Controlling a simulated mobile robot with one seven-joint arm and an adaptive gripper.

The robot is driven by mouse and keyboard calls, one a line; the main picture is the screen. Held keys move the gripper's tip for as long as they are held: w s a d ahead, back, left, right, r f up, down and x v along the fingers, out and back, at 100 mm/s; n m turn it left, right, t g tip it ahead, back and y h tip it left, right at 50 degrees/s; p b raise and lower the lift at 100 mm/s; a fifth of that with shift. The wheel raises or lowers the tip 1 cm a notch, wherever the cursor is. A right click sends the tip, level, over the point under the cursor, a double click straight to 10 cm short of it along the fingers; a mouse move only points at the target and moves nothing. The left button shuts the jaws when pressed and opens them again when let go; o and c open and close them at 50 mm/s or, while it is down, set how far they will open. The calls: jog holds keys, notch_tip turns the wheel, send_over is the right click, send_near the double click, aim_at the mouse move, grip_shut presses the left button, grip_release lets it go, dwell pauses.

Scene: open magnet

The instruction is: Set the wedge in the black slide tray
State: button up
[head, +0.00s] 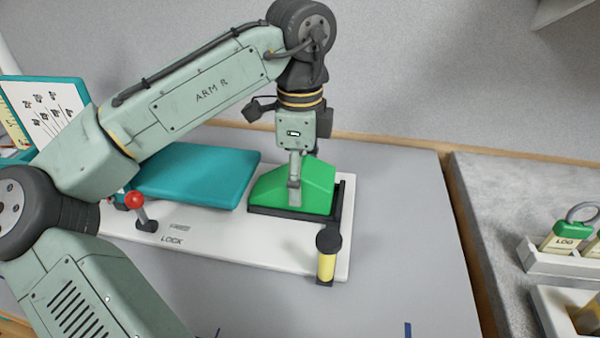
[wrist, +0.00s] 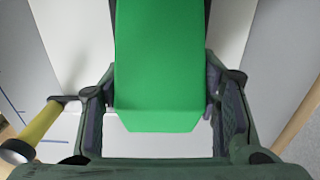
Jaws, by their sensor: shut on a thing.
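The green wedge (head: 315,180) sits at the black slide tray (head: 295,215) on the white base plate, with the tray's dark edges showing along its front and right side. I cannot tell whether the wedge rests fully on the tray floor. My gripper (head: 294,195) points down and is shut on the wedge. In the wrist view the wedge (wrist: 160,70) fills the space between the two fingers of my gripper (wrist: 160,112). A dark strip of the tray shows beyond the wedge at the top. The wedge's far side is hidden in the head view.
A teal pad (head: 198,175) lies left of the wedge. A red-knobbed lever (head: 136,203) stands by the FREE and LOCK marks. A yellow post with a black top (head: 327,258) stands in front of the tray.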

jog(key=o, duration=1.3)
notch_tip(320, 180, up, 12)
